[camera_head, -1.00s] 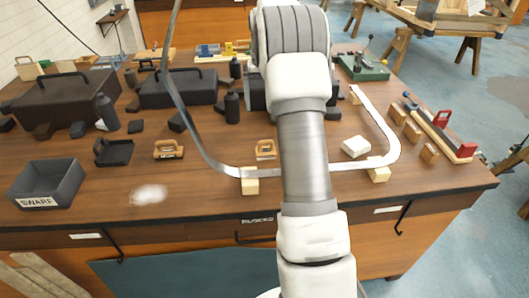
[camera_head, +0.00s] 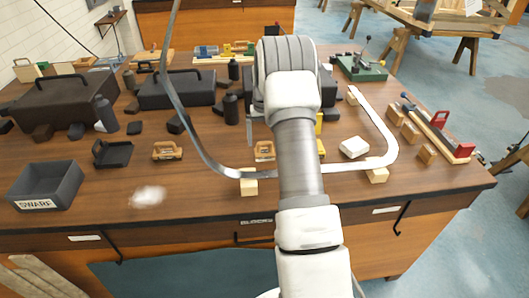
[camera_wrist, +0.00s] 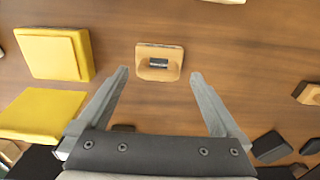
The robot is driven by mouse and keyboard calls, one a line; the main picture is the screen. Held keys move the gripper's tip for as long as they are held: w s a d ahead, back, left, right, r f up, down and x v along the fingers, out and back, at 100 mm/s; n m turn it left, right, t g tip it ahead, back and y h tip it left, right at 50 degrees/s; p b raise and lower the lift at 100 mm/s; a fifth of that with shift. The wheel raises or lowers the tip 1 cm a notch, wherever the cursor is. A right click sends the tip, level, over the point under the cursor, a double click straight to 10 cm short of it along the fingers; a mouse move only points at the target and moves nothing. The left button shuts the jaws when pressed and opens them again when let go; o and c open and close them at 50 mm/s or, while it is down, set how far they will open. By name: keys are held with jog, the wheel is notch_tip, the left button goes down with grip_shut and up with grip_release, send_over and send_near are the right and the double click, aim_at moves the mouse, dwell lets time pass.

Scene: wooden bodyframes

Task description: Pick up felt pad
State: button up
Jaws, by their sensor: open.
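A thick white pad (camera_head: 355,147) lies flat on the bench right of my arm, inside the bent metal strip. It looks most like the felt pad, but I cannot tell for certain. It does not show in the wrist view. My gripper (camera_wrist: 158,75) is open and empty above the bench. In the head view it is mostly hidden behind my arm, with a finger showing at its left. A small wooden piece with a dark centre (camera_wrist: 159,65) lies just beyond and between the fingertips, apart from them.
Two yellow blocks (camera_wrist: 55,54) (camera_wrist: 42,112) lie left in the wrist view. The bent metal strip (camera_head: 220,170) rests on wooden blocks (camera_head: 249,184) near the front. A dark swarf tray (camera_head: 45,187) is at left; black cases (camera_head: 178,90) stand behind.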

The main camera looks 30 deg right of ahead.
notch_tip(320, 180, down, 4)
jog(key=shift+f, duration=0.15)
jog(key=c, duration=1.1)
notch_tip(320, 180, up, 10)
jog(key=shift+s+r, duration=0.1)
jog(key=o, duration=0.7)
jog(key=c, duration=0.5)
